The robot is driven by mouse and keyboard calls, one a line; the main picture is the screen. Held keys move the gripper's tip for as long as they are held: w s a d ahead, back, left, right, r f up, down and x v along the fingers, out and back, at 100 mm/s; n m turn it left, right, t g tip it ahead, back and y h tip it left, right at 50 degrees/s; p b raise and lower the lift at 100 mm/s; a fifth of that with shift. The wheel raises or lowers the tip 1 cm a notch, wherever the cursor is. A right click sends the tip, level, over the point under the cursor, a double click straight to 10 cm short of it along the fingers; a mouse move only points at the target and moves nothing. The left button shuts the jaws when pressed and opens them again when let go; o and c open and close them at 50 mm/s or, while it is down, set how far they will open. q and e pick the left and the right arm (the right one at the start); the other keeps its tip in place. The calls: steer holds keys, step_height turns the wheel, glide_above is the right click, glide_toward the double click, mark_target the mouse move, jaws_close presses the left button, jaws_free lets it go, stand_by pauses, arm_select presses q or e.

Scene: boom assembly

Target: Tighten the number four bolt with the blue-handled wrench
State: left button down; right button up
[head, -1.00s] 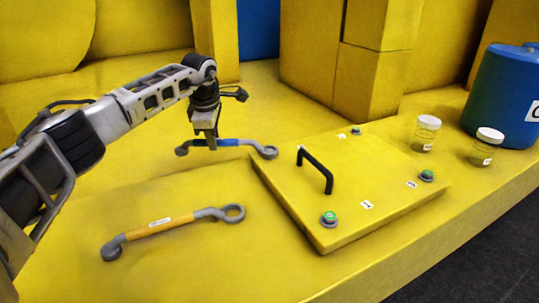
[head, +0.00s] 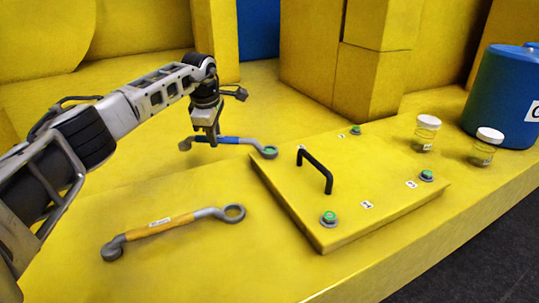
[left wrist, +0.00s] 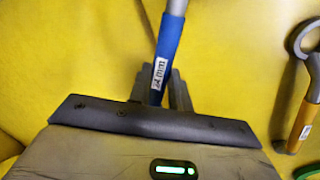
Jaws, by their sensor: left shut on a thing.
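My left gripper (head: 213,141) is shut on the blue handle of the blue-handled wrench (head: 232,141). In the left wrist view the blue handle (left wrist: 168,42) with its white label runs up from between the fingers. The wrench's ring end (head: 262,150) lies over the left corner of the yellow panel (head: 350,180). A green-topped bolt (head: 269,151) shows inside the ring; I cannot tell how far down the ring sits. Its number label cannot be seen. Other green-topped bolts sit at the front (head: 329,217), right (head: 427,175) and back (head: 356,130) corners. My right gripper is not in view.
A yellow-handled wrench (head: 172,224) lies left of the panel, also in the left wrist view (left wrist: 310,95). A black handle (head: 316,168) stands up from the panel. Two lidded jars (head: 426,135) (head: 486,147) and a blue drum (head: 505,100) stand to the right.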

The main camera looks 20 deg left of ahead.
arm_select(q)
steer(key=shift+r, duration=0.1)
steer(key=shift+s+d+n, duration=0.15)
steer(key=shift+s+n, duration=0.35)
stand_by(0.4)
steer(key=shift+w+v, duration=0.2)
steer(key=shift+v, duration=0.8)
steer(key=shift+w+v, duration=0.25)
steer(key=shift+v, duration=0.75)
steer(key=shift+r, duration=0.15)
steer(key=v, duration=0.2)
steer(key=shift+w+r, duration=0.15)
steer(key=shift+r, duration=0.35)
